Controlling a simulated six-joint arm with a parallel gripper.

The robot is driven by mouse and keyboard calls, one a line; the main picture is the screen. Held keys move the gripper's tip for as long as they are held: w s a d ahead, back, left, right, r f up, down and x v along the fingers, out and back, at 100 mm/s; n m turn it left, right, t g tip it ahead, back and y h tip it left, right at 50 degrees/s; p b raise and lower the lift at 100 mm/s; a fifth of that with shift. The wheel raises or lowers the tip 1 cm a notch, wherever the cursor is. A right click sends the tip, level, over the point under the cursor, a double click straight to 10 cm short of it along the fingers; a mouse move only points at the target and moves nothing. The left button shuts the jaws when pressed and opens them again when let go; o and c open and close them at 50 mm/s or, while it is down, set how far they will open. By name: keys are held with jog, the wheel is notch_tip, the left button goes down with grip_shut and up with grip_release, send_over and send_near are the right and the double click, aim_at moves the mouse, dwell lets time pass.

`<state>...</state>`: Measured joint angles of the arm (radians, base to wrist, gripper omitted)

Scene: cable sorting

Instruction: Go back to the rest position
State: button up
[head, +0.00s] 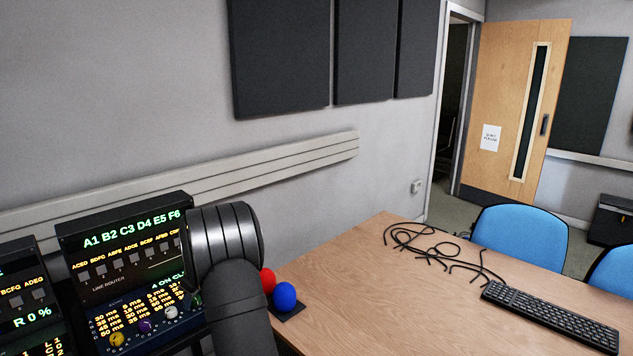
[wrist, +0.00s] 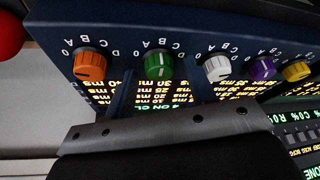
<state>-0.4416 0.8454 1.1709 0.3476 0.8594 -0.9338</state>
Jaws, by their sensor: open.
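My arm (head: 240,300) rises dark grey in front of the right part of the line router panel (head: 80,238) in the head view; its gripper end is hidden there. In the wrist view a dark grey part of my gripper (wrist: 165,145) crosses the lower middle, and it is open with nothing seen in it. Beyond it is the panel's row of knobs: an orange knob (wrist: 90,65), a green knob (wrist: 158,63), a white knob (wrist: 217,68), a purple knob (wrist: 263,70) and a yellow knob (wrist: 297,71). My gripper appears close to the panel.
A red ball (head: 267,281) and a blue ball (head: 285,296) stand on a dark base beside my arm. The wooden table (head: 370,300) has black cables (head: 432,248) and a keyboard (head: 550,318); its middle is clear. Blue chairs (head: 520,235) stand behind it.

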jog(key=shift+w+n+g+y, duration=0.1)
jog(key=shift+n+g+y, duration=0.45)
jog(key=shift+n, duration=1.65)
jog(key=shift+g+h, duration=0.25)
jog(key=shift+h, duration=0.1)
jog(key=o, duration=0.9)
jog(key=shift+o, duration=1)
jog(key=shift+w+r, duration=0.15)
jog(key=shift+r, duration=0.2)
jog(key=w+d+r+n+h, duration=0.2)
jog(key=r+n, duration=0.3)
jog(key=r, duration=0.4)
jog(key=w+d+r+n+h, duration=0.2)
jog(key=w+d+r+n, duration=0.15)
jog(key=r, duration=0.55)
notch_tip(320, 180, down, 10)
jog(key=shift+s+a, duration=0.35)
jog(key=shift+a, duration=0.1)
jog(key=shift+r+n, duration=0.15)
jog(key=shift+n, duration=0.1)
